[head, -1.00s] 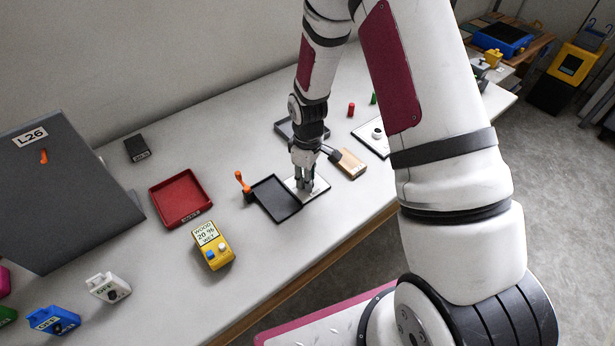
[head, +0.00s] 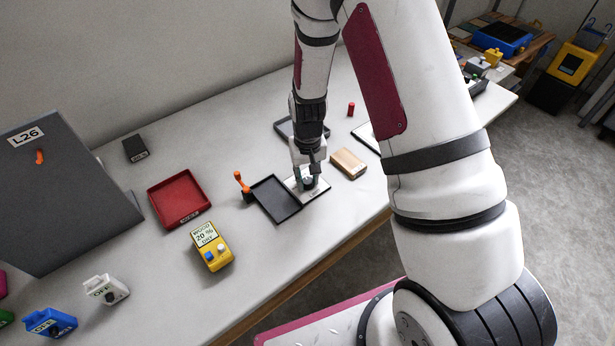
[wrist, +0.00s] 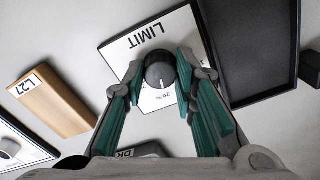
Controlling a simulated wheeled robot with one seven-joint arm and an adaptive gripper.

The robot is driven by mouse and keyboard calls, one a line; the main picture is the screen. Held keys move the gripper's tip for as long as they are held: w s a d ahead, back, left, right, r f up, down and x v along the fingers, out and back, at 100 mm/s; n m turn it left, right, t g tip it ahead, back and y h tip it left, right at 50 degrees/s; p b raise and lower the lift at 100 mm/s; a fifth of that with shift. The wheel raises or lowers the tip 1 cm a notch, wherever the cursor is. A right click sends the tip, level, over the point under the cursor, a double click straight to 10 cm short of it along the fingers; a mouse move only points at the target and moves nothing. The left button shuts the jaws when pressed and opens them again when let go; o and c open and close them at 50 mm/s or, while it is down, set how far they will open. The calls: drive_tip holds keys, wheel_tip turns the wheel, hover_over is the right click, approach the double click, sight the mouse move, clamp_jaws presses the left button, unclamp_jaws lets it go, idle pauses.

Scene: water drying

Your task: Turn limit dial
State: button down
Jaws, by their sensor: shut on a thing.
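The white plate marked LIMIT (wrist: 120,60) carries the round dark limit dial (wrist: 160,78), with a light pointer line and a "20 %" mark beside it. My gripper (wrist: 161,67) is over the plate in the wrist view, its teal-padded fingers closed on both sides of the dial. In the head view my gripper (head: 308,184) points down onto the plate (head: 322,186), and the dial is largely hidden by the fingers.
A black tray (head: 257,188) adjoins the plate, with an orange lever (head: 241,182) at its left. A wooden block marked L27 (wrist: 50,98) lies close by; it also shows in the head view (head: 348,163). A red tray (head: 155,208) stands farther left.

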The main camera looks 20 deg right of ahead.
sight(307, 180)
drive_tip(key=shift+m, duration=0.9)
drive_tip(key=shift+s, duration=0.1)
drive_tip(key=c, duration=1.3)
unclamp_jaws()
wheel_tip(307, 180, up, 12)
